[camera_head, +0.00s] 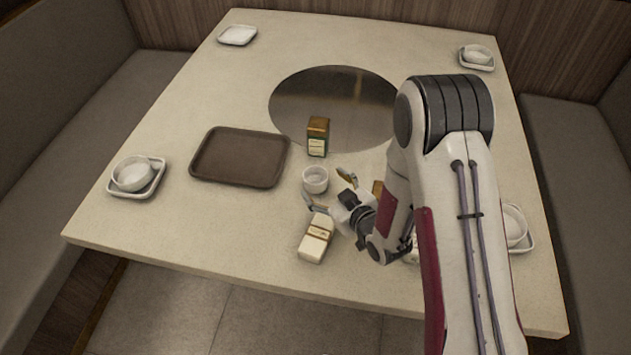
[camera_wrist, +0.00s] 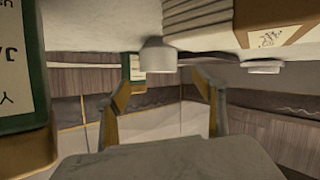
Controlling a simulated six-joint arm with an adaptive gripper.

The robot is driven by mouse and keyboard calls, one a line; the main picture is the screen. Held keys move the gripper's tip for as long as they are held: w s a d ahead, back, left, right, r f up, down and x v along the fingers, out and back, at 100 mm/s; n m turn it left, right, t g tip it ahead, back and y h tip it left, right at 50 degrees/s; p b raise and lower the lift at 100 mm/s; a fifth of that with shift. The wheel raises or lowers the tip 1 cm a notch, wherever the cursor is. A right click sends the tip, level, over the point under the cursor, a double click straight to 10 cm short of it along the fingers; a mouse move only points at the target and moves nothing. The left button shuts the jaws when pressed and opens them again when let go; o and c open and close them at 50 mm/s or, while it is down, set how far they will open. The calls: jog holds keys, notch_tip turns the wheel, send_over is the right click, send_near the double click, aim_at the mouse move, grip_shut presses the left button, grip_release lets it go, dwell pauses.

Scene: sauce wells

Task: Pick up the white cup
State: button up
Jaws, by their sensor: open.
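The white cup (camera_head: 315,181) stands upright on the table, right of the brown tray and in front of a green-labelled box. My gripper (camera_head: 327,187) is open and low over the table, with its fingers pointing toward the cup from the lower right. In the wrist view the picture is upside down, and the cup (camera_wrist: 158,56) appears beyond the two open fingers (camera_wrist: 161,92), roughly centred between them. Nothing is held. The fingers look apart from the cup.
A white carton (camera_head: 316,238) lies close to my gripper. The green-labelled box (camera_head: 318,137) stands behind the cup. An empty brown tray (camera_head: 204,174) lies left. A round dark plate (camera_head: 345,88) is set in the table. Bowls on dishes (camera_head: 152,186) stand near the edges. My arm hides the right side.

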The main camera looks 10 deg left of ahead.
aim_at(310, 173)
jog(key=shift+x, duration=0.9)
jog(key=shift+x, duration=2.6)
jog(key=shift+d+f, duration=0.15)
jog(key=shift+f, duration=0.05)
jog(key=c, duration=1.2)
